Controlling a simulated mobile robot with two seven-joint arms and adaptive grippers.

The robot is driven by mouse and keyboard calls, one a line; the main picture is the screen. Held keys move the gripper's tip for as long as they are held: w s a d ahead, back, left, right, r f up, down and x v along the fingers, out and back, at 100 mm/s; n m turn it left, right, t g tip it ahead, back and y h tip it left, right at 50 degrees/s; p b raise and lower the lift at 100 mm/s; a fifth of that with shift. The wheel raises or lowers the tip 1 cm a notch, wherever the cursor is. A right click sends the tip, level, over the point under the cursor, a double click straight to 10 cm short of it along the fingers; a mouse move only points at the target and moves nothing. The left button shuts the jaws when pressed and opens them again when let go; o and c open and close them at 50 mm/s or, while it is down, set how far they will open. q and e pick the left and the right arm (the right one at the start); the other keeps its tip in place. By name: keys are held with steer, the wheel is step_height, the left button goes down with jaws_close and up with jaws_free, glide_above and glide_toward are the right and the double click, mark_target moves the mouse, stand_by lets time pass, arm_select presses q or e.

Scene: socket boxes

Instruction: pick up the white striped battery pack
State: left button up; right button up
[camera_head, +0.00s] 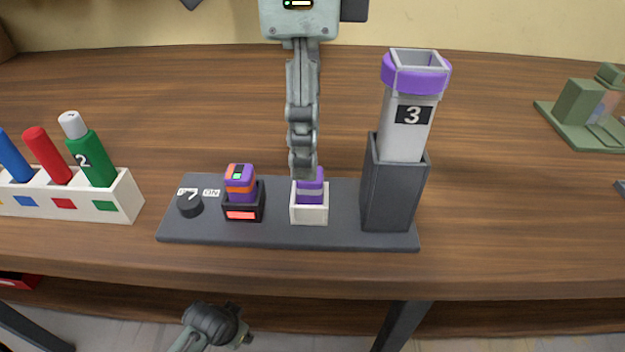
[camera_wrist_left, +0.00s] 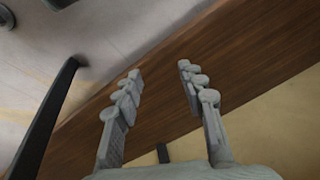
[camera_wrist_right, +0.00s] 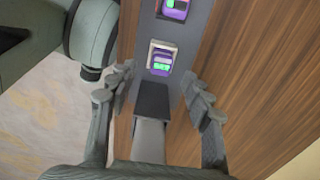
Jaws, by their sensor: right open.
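The white striped battery pack (camera_head: 311,190) is purple with a pale stripe and stands in the white socket (camera_head: 309,214). In the right wrist view the pack (camera_wrist_right: 161,66) shows a green patch on top. My right gripper (camera_head: 303,170) points down just above and behind the pack, covering part of its top in the head view. In the right wrist view its fingers (camera_wrist_right: 158,82) are apart, with the pack between their lines, just beyond the tips. My left gripper (camera_wrist_left: 157,72) is open and empty, facing the table's edge and the floor.
An orange-striped purple pack (camera_head: 240,180) sits in a dark socket at left. A tall dark holder (camera_head: 393,190) with a grey tube marked 3 (camera_head: 408,125) stands close at right. A knob (camera_head: 189,203) and a white rack (camera_head: 120,200) are further left. Bare table lies behind.

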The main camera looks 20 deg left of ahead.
mark_target(310, 192)
step_height(310, 192, down, 4)
steer(key=shift+w+d+r, duration=0.1)
steer(key=shift+w+d, duration=0.05)
steer(key=shift+f+p, duration=0.3)
steer(key=shift+f, duration=0.25)
arm_select(q)
steer(key=shift+f, duration=0.8)
arm_select(e)
steer(key=c, duration=1.1)
